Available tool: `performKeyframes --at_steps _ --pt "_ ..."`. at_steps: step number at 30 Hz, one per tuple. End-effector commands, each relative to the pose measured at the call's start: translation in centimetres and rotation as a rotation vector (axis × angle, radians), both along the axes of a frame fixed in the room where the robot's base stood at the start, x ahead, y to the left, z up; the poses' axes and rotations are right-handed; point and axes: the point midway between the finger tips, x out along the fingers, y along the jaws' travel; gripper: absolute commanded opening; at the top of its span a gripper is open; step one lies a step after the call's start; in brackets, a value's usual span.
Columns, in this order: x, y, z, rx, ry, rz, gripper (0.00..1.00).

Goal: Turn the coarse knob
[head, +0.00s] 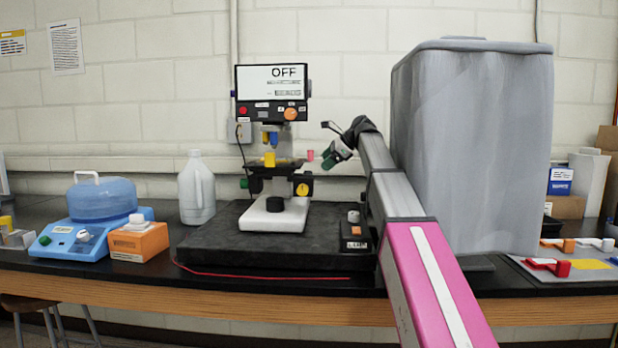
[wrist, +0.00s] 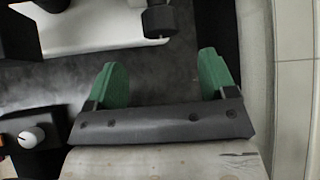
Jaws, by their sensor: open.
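The microscope (head: 272,140) stands on a white base (head: 262,220) on a black mat, with an OFF screen on top. Its round side parts are a yellow knob (head: 302,187) at right, a black knob (head: 275,203) at the front and a green knob (head: 243,184) at left. I cannot tell which is the coarse knob. My gripper (head: 335,155) is to the right of the microscope, apart from it. In the wrist view its green fingers (wrist: 163,82) are spread with nothing between them. A dark cylinder (wrist: 160,19) lies beyond the fingertips, above the white base.
A small black box with a pale knob (head: 354,216) stands on the black mat (head: 235,246) below my gripper. A grey covered block (head: 470,150) stands close to the right of my arm. A jug (head: 196,190) and an orange box (head: 138,242) stand at left.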

Motion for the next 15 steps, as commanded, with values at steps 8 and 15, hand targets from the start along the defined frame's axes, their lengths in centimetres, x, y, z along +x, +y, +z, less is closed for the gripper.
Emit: performKeyframes --at_steps 8,15 --pt "1.1 3.3 -3.2 0.001 0.001 0.002 0.78" --pt "2.0 5.8 -5.6 0.000 0.001 0.001 0.78"
